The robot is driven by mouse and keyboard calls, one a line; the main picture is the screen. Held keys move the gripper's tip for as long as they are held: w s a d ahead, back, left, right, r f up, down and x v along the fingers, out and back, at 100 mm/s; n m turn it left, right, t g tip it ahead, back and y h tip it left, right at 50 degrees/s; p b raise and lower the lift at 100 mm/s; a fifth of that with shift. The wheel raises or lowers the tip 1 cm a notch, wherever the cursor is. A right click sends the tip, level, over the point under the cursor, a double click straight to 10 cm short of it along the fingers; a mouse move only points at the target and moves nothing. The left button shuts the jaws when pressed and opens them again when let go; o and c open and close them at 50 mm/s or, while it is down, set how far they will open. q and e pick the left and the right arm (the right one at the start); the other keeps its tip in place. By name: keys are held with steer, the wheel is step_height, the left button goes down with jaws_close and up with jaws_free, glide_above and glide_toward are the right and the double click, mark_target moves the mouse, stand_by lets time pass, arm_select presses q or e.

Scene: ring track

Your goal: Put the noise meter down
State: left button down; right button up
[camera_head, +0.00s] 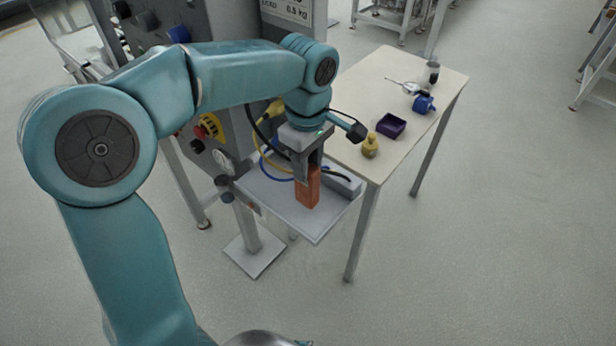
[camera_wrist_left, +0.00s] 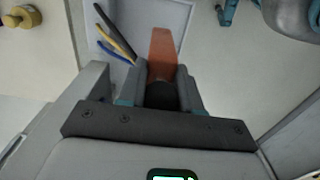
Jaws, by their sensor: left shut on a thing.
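The noise meter seems to be the orange block-shaped thing (camera_head: 307,190) in the head view. My left gripper (camera_head: 309,168) points down and is shut on its upper end. The orange thing is upright, over or on a small light-grey shelf (camera_head: 318,232) beside the machine. I cannot tell whether its lower end touches the shelf. In the left wrist view the orange thing (camera_wrist_left: 163,55) reaches out from between the fingers (camera_wrist_left: 160,88), with a dark part between them. My right gripper is not in view.
A beige table (camera_head: 385,72) to the right holds a yellow weight (camera_head: 370,146), a purple tray (camera_head: 391,125), a blue thing (camera_head: 424,104) and a dark cup (camera_head: 433,72). A grey block (camera_head: 344,184) lies on the shelf.

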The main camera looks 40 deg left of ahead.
mark_target(309, 179)
arm_select(q)
step_height(309, 179, down, 4)
steer(key=shift+w+d+r, duration=0.1)
steer(key=shift+f, duration=0.35)
steer(key=shift+f+b, duration=0.1)
steer(key=shift+b, duration=0.2)
steer(key=c, duration=0.8)
jaws_free()
